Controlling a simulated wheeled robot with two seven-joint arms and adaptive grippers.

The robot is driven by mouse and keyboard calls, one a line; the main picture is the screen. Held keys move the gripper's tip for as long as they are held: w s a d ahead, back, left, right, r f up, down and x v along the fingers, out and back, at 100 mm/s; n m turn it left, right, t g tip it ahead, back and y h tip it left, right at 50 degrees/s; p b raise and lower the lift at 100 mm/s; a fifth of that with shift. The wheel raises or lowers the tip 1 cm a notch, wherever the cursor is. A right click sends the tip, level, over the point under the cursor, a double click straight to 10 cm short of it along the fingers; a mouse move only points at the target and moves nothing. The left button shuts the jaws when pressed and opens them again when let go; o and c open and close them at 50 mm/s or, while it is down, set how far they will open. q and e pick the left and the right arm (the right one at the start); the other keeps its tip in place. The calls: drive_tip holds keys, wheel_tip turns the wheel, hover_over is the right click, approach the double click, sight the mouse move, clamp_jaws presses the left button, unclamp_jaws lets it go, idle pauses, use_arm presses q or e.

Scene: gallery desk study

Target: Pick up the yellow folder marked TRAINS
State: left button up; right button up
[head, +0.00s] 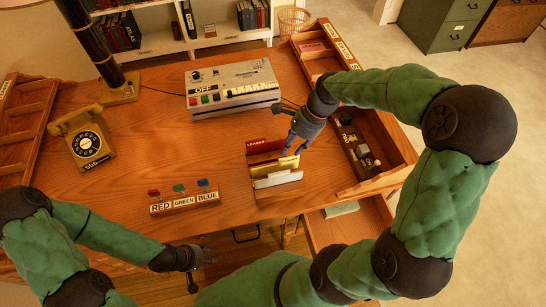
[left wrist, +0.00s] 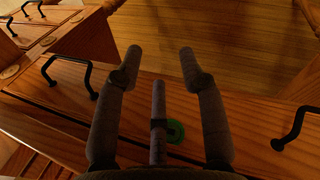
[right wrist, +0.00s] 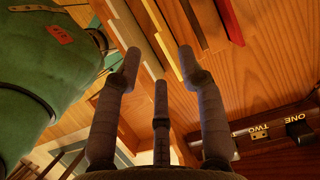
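The yellow folder (head: 289,162) stands in a small file rack on the desk, between a red folder (head: 265,146) behind and pale folders (head: 277,180) in front. Its lettering is not readable. My right gripper (head: 296,146) is open just above the rack's right end, pointing down. In the right wrist view the yellow folder's edge (right wrist: 162,38) runs between the two spread fingertips; I cannot tell whether they touch it. My left gripper (head: 203,256) is open and empty past the desk's front edge; the left wrist view shows its spread fingers (left wrist: 160,52) over drawer fronts.
A red-green-blue button block (head: 185,205) stands left of the rack. A machine (head: 233,87) is behind it. A wooden tray (head: 397,140) with a switch box (head: 352,143) is at right. A telephone (head: 84,138) and lamp (head: 120,88) are left. A drawer (head: 341,222) stands open.

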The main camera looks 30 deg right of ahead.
sight(277, 165)
drive_tip(key=b+x, duration=0.2)
drive_tip(key=x, duration=0.3)
drive_tip(key=shift+w+f, duration=0.15)
drive_tip(key=shift+f, duration=0.1)
drive_tip(key=shift+s+a+b+x, duration=0.15)
drive_tip(key=shift+b+x, duration=0.5)
drive_tip(key=shift+x, duration=0.7)
drive_tip(key=shift+s+a+b+x, duration=0.1)
drive_tip(key=shift+b+x, duration=0.5)
drive_tip(key=shift+x, duration=0.75)
drive_tip(key=shift+r, duration=0.15)
clamp_jaws()
